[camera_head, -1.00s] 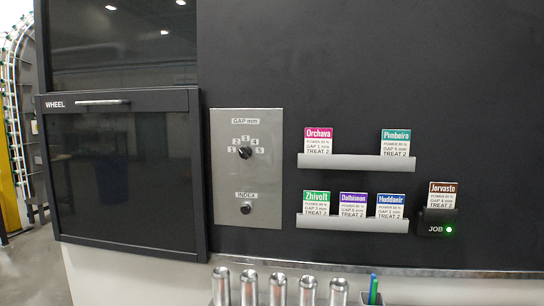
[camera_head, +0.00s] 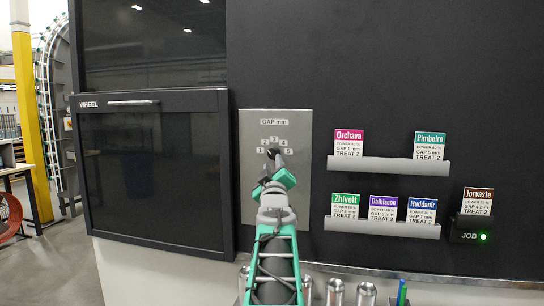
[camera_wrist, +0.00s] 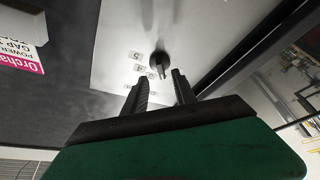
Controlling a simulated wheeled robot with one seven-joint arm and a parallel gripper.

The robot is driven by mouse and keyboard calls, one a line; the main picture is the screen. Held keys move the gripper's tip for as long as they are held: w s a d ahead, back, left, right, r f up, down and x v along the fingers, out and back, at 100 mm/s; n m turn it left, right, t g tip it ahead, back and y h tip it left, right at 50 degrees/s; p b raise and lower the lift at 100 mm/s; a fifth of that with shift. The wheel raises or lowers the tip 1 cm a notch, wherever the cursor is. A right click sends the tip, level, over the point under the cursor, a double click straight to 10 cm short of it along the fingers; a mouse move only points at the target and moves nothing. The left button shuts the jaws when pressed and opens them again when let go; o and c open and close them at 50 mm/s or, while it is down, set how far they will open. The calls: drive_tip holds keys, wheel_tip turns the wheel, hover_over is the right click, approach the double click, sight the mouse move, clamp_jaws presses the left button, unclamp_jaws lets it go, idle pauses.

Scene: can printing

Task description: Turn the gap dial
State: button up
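The gap dial is a black knob (camera_head: 271,153) on a grey metal panel (camera_head: 298,125) marked "GAP mm", with small number plates in an arc around it. My gripper (camera_head: 279,163) is in front of the panel, close to the knob and partly over it. In the wrist view the knob (camera_wrist: 159,60) is just beyond the two dark fingertips (camera_wrist: 157,79), about in line with the gap between them. The fingers are apart with nothing between them. I cannot tell which number the knob points to. My arm hides the lower part of the panel.
A wheel cabinet (camera_head: 150,185) with a dark window stands left of the panel. Two card shelves (camera_head: 388,166) with coloured cards are to the right. The Jorvaste card (camera_head: 478,201) stands in the JOB holder (camera_head: 468,236), its green light on. Metal cans (camera_head: 335,292) stand below.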

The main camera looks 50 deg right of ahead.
sight(272, 156)
drive_tip(key=p+x, duration=0.1)
drive_tip(key=x, duration=0.3)
drive_tip(key=shift+w+d+r, duration=0.1)
drive_tip(key=shift+w+d, duration=0.15)
drive_tip(key=shift+d, duration=0.05)
drive_tip(key=shift+c, duration=0.4)
clamp_jaws()
drive_tip(key=shift+a, duration=0.2)
drive_tip(key=shift+d, duration=0.15)
